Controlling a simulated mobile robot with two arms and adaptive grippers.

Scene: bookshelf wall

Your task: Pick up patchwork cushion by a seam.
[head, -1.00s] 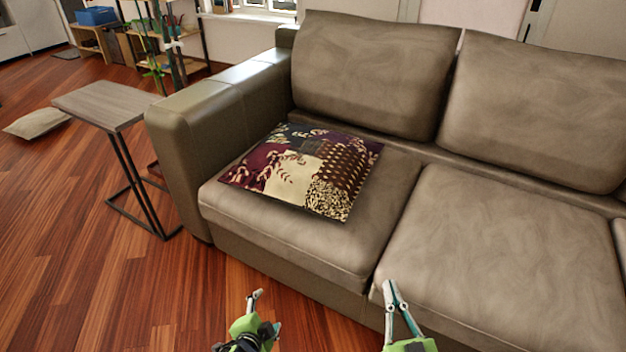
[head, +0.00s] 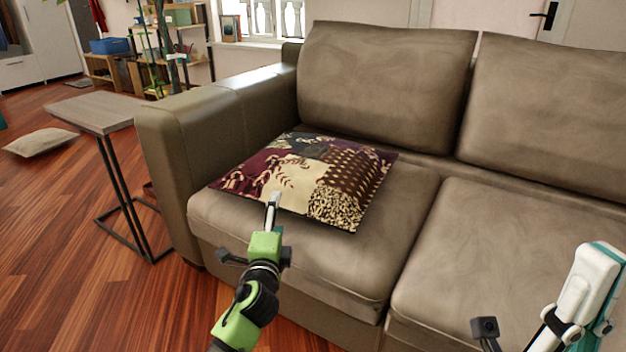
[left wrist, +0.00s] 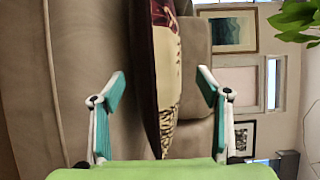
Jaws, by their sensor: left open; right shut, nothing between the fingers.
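The patchwork cushion (head: 335,180), in dark red, cream and brown patterned patches, lies flat on the left seat of the brown sofa (head: 400,225). My left gripper (head: 274,198) is at the cushion's front edge in the head view. In the left wrist view the open fingers (left wrist: 162,90) stand on either side of the cushion (left wrist: 165,75), which shows edge-on between them with gaps on both sides. My right gripper (head: 590,285) is shut and empty at the lower right, in front of the sofa and away from the cushion.
The sofa's left armrest (head: 185,130) rises beside the cushion, and a backrest cushion (head: 385,90) stands behind it. A small side table (head: 95,112) is left of the sofa. A beige pillow (head: 40,142) lies on the wooden floor.

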